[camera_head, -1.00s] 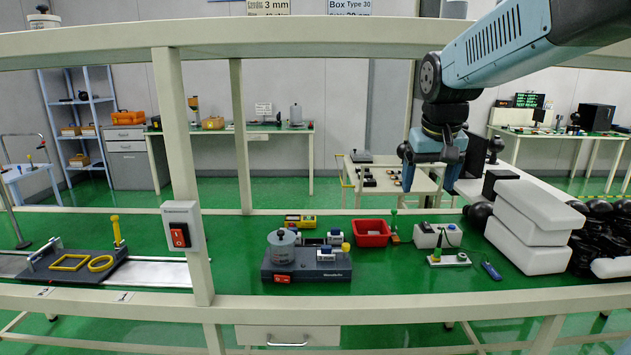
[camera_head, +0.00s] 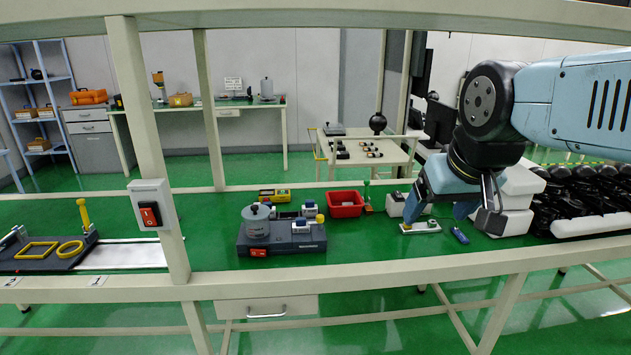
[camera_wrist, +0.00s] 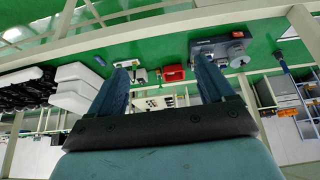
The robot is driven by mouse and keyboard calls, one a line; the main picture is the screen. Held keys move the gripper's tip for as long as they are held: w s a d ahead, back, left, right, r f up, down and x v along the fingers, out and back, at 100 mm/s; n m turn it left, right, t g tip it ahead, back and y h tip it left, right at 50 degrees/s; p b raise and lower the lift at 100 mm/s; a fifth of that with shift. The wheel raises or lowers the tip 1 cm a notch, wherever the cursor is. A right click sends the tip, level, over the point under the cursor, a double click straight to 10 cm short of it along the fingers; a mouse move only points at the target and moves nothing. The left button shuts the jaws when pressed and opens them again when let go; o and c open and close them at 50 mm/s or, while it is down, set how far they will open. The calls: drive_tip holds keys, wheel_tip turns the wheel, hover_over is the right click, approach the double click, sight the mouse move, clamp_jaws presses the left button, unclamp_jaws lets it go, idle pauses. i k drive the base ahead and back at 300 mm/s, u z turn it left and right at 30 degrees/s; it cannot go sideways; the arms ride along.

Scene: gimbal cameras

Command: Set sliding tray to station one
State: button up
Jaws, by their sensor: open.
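The sliding tray (camera_head: 30,262) is a dark plate at the far left of the bench in the head view, partly cut off by the picture edge. It carries a yellow square frame (camera_head: 37,250), a yellow ring (camera_head: 70,248) and an upright yellow handle (camera_head: 83,212). Pale metal rail (camera_head: 125,254) shows to its right. Two small labels, one under the tray (camera_head: 12,281) and one further right (camera_head: 97,281), sit on the front edge. My gripper (camera_head: 450,212) is open and empty at the right, far from the tray. Its spread fingers also show in the wrist view (camera_wrist: 160,66).
A grey device (camera_head: 285,240), a red bin (camera_head: 346,204) and a small white board (camera_head: 420,227) lie between tray and gripper. White blocks and black items (camera_head: 585,195) fill the right. A frame beam runs overhead.

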sight(46, 254)
drive_tip(key=z, duration=1.2)
drive_tip(key=i, duration=0.1)
drive_tip(key=u, duration=2.85)
drive_tip(key=k, duration=0.8)
drive_tip(key=u, duration=0.25)
drive_tip(key=i, duration=0.8)
drive_tip(key=z, duration=0.1)
